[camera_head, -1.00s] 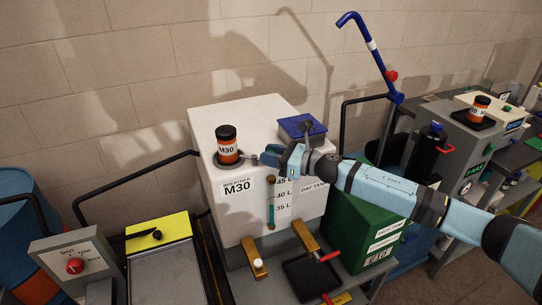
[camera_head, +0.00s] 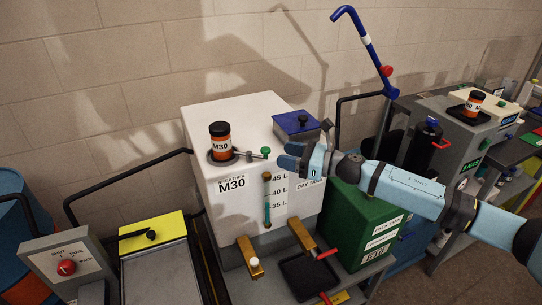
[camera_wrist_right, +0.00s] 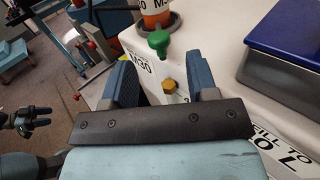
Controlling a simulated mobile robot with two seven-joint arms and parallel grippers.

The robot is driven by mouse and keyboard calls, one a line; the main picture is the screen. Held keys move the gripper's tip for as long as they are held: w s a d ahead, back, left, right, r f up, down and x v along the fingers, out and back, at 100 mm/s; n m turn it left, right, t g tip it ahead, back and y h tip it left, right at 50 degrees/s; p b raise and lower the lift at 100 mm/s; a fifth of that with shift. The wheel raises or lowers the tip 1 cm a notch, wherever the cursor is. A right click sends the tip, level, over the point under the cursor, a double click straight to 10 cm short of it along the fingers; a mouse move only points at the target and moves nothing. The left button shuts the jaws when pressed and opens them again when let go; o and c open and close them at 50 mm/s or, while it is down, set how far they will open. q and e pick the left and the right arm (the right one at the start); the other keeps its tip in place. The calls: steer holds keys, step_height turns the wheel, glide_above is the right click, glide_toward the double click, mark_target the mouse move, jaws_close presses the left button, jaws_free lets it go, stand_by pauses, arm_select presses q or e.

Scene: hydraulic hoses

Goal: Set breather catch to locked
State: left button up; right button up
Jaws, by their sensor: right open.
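The breather (camera_head: 220,142), an orange jar with a black cap and M30 label, stands on the white tank (camera_head: 200,175). A short grey catch lever points right from its base and ends in a green knob (camera_head: 265,153). The knob also shows in the right wrist view (camera_wrist_right: 156,52). No locked marking is readable by the lever. My right gripper (camera_head: 287,156) is open and empty, just right of the knob and apart from it. In the right wrist view its fingers (camera_wrist_right: 160,80) are spread, with the knob beyond the gap.
A blue-lidded box (camera_head: 300,124) sits on the tank behind my right gripper. A sight gauge (camera_head: 267,200) and brass taps (camera_head: 250,258) are on the tank's front. A green box (camera_head: 365,225) stands to the right.

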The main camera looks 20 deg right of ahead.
arm_select(q)
step_height(320, 180, down, 3)
steer(key=shift+r+b, duration=0.2)
steer(key=shift+b, duration=0.75)
arm_select(e)
steer(key=v, duration=0.7)
steer(key=shift+s, duration=0.15)
steer(key=shift+d, duration=0.1)
steer(key=s+a+f+m+t+h+p, duration=0.2)
steer(key=s+a+f+m+h, duration=0.15)
steer(key=f+m, duration=0.55)
steer(key=s+a+f+m+t+h+p, duration=0.2)
steer(key=s+a+f+m, duration=0.3)
steer(key=m, duration=0.8)
arm_select(q)
step_height(320, 180, up, 6)
steer(key=p, duration=0.2)
steer(key=shift+a, duration=0.2)
arm_select(e)
steer(key=s+a+f+m+g+h, duration=0.2)
steer(key=s+f+m, duration=0.4)
steer(key=s+m, duration=0.3)
steer(key=s+a+f+m+g+h, duration=0.2)
steer(key=s+f+m, duration=0.4)
steer(key=s+m, duration=0.3)
steer(key=a+m+g, duration=0.1)
steer(key=m, duration=0.1)
steer(key=shift+s+a+m+h, duration=0.25)
steer(key=shift+a+m+h, duration=0.05)
steer(key=shift+a+h, duration=0.1)
